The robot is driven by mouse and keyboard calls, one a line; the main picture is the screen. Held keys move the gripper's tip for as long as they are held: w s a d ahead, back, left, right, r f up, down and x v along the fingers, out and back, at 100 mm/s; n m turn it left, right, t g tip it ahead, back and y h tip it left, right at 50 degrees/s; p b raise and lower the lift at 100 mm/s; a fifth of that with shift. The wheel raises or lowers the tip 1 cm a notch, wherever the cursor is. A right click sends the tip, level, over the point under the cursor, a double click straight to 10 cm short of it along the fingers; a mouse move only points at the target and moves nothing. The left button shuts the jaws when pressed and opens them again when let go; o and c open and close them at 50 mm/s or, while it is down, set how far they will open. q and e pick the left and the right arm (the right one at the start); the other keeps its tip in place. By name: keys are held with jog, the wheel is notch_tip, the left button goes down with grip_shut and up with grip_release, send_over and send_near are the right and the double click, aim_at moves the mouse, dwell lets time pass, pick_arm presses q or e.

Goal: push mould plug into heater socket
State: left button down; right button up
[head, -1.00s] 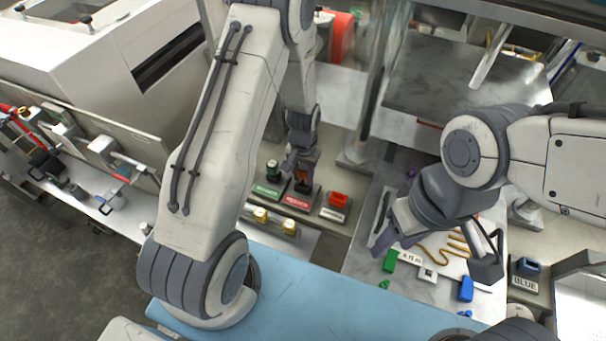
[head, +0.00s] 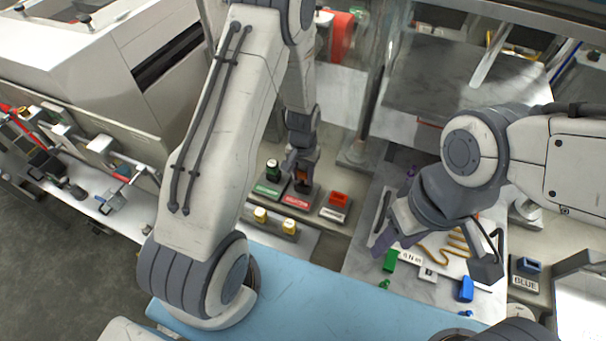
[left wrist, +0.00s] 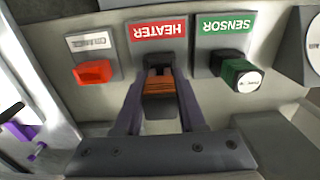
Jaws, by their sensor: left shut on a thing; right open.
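My left gripper (head: 301,176) is shut on the mould plug, an orange-brown ribbed piece (left wrist: 160,86) between two dark purple fingers in the left wrist view. The plug is at the heater socket, below the red HEATER label (left wrist: 158,31); this red-labelled block (head: 296,200) also shows in the head view. A dark part shows between the plug and the label. The fingers hide the socket mouth, so I cannot tell how deep the plug sits. My right gripper (head: 436,254) is open and empty above the pale board on the right.
The SENSOR block with a green-and-black plug (left wrist: 241,76) stands right of the heater in the left wrist view. A block with a red plug (left wrist: 97,73) stands left of it. Yellow pieces (head: 274,220) sit in front.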

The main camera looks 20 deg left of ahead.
aim_at(303, 167)
pick_arm(q)
jog(key=shift+f+b, duration=0.5)
jog(key=shift+f, duration=0.2)
jog(key=shift+c, duration=2.1)
grip_release()
jog(key=shift+r, duration=0.1)
notch_tip(303, 167, up, 9)
jog(key=shift+w+f+b, duration=0.1)
jog(key=shift+b, duration=0.95)
jog(key=shift+r, duration=0.75)
jog(key=shift+d, duration=0.1)
jog(key=s+d+r+m+b, duration=0.2)
jog(key=s+d+r+m, duration=0.1)
jog(key=s+d+r, duration=0.6)
jog(key=s+d+m+h+b, duration=0.1)
jog(key=s+d+m, duration=0.2)
jog(key=s, duration=1.1)
jog(key=shift+s+d+r+m, duration=0.25)
jog(key=shift+d+r+m, duration=0.2)
jog(key=shift+d, duration=0.5)
